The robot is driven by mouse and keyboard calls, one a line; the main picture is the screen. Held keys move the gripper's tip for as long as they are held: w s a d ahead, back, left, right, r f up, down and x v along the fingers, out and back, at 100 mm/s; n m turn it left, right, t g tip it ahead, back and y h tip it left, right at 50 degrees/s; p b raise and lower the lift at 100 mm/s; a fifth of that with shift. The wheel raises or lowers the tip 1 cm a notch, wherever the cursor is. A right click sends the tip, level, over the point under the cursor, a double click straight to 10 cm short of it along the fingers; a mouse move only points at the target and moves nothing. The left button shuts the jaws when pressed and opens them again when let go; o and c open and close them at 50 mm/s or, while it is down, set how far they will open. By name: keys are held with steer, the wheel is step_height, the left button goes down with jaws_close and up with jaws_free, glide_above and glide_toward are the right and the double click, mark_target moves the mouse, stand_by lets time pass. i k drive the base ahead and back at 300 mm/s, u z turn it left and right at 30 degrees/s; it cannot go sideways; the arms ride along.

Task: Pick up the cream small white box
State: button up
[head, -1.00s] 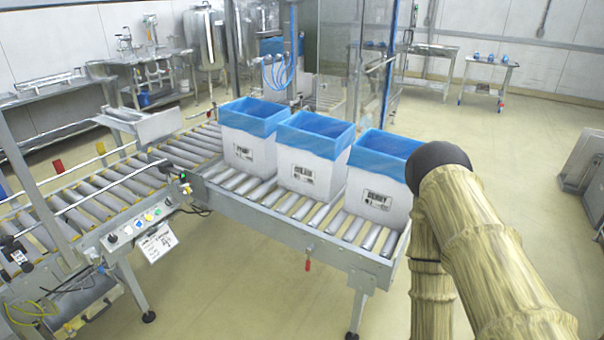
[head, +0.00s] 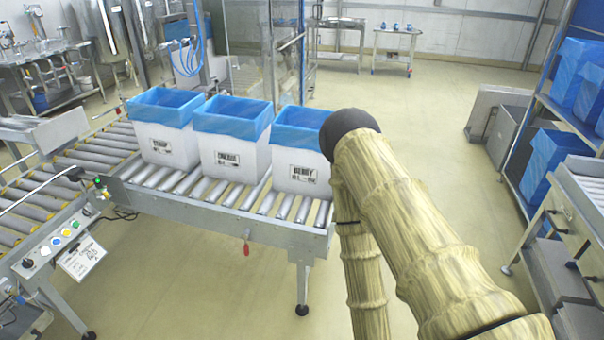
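Three white boxes with blue liners folded over their rims stand upright in a row on a roller conveyor (head: 190,200). They are the left box (head: 180,148), the middle box (head: 250,162) and the right box (head: 290,188). Each has a dark printed label on its front. The right label seems to read "BERRY"; the left and middle labels are too blurred to read surely, so I cannot tell which is the cream one. My arm, with wood-like links and a black rounded joint, crosses the right centre and overlaps the right box's edge in the picture. My gripper is not in view.
A control panel (head: 70,240) is on the conveyor's left part. At right stand a shelf rack with blue bins (head: 545,158) and a metal table (head: 585,195). Steel tanks and a sink bench are at back left. The floor (head: 430,125) behind my arm is clear.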

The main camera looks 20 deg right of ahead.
mark_target(233, 133)
steer(key=u, duration=0.5)
steer(key=i, duration=1.45)
steer(key=z, duration=0.35)
